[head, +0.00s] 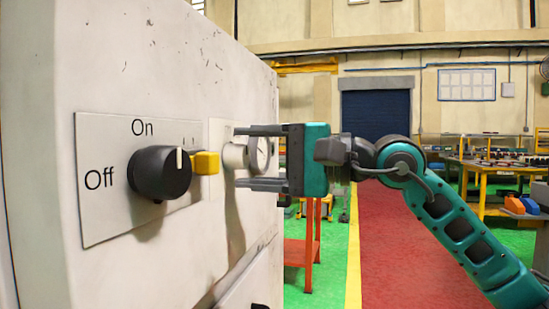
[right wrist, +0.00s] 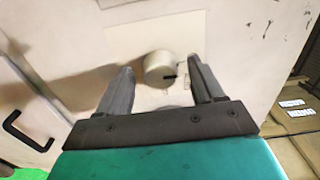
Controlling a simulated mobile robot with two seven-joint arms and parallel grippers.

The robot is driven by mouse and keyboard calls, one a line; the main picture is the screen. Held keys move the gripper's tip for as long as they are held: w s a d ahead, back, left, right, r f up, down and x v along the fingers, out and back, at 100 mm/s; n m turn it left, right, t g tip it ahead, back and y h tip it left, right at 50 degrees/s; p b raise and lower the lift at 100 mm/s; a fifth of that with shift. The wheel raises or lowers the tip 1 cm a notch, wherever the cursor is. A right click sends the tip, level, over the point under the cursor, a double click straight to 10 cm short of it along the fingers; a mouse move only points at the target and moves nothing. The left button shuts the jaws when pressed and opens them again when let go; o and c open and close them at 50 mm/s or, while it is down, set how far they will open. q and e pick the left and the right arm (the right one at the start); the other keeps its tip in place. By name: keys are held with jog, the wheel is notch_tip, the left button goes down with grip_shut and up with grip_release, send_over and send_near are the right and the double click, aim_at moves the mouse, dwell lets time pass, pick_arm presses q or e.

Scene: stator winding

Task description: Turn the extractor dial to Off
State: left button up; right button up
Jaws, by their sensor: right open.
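A black dial (head: 158,174) with a white mark sits on a pale plate (head: 100,210) on the white cabinet wall in the head view. The plate reads "Off" at the dial's left and "On" above it; a third label is partly hidden. The white mark is on the dial's right part, away from "Off". A cream knob (head: 235,157) with a dark pointer stands farther along the wall, and also shows in the right wrist view (right wrist: 158,70). My right gripper (head: 260,158) is open, its fingers above and below this knob with gaps visible. My left gripper is out of view.
A yellow block-shaped part (head: 207,162) shows between the black dial and the cream knob. A black handle (right wrist: 25,132) is on the cabinet in the right wrist view. An orange stand (head: 305,250) is behind my right gripper. The red aisle behind is clear.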

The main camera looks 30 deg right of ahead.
pick_arm(q)
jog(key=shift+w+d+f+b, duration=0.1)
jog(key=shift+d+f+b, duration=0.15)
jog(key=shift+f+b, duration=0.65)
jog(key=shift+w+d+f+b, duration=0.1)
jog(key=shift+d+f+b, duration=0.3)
jog(key=shift+b, duration=0.9)
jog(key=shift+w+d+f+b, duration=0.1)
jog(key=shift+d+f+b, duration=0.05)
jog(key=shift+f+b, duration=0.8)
pick_arm(e)
jog(key=v, duration=1.2)
jog(key=shift+s+d, duration=0.25)
jog(key=shift+s, duration=0.05)
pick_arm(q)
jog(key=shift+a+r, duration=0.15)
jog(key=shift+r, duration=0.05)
